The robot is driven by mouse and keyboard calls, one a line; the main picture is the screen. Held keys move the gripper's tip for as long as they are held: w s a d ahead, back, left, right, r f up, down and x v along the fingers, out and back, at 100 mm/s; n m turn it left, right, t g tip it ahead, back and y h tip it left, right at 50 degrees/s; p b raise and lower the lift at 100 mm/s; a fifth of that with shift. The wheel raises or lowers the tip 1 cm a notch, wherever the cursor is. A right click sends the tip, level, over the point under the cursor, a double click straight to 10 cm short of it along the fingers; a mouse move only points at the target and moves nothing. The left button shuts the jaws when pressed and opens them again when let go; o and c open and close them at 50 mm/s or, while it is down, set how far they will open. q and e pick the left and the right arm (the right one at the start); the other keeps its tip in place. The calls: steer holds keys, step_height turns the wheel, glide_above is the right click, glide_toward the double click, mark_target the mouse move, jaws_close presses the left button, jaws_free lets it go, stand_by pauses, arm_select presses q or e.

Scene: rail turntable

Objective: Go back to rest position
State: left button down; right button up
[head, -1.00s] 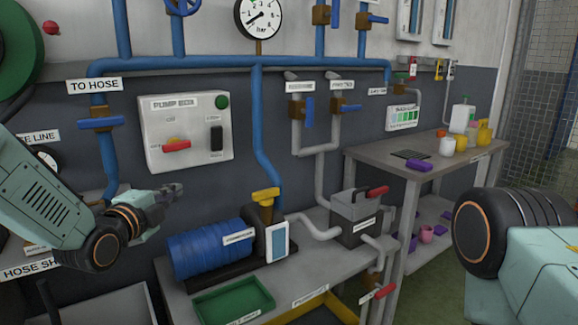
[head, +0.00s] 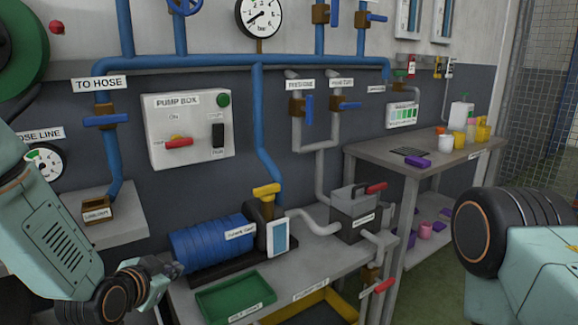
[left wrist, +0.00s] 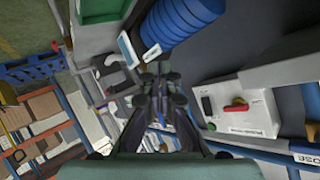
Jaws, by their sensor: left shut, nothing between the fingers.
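My left gripper (head: 170,272) is at the lower left of the head view, in front of the bench and just left of the blue pump motor (head: 208,246). It is shut and empty. In the left wrist view my left gripper's closed fingers (left wrist: 160,75) point up the middle, with nothing between them. My right arm shows at the right edge of the head view, but its gripper is out of view.
The pump box (head: 190,130) with a red handle hangs on the wall. A green tray (head: 235,297) lies on the bench's front. A side table (head: 385,158) with small containers stands at the right. Blue pipes run along the wall.

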arm_select(q)
steer(key=s+d+f+n+g, duration=0.1)
steer(key=s+f+n+g, duration=0.5)
steer(key=s+f, duration=1.05)
steer(key=s+f+g, duration=0.3)
steer(key=s, duration=0.8)
steer(key=s+f+n+g+y, duration=0.1)
steer(key=s+f+g, duration=0.2)
steer(key=s, duration=0.9)
steer(key=shift+d+f, duration=0.3)
steer(key=shift+f, duration=0.4)
steer(key=shift+w, duration=0.1)
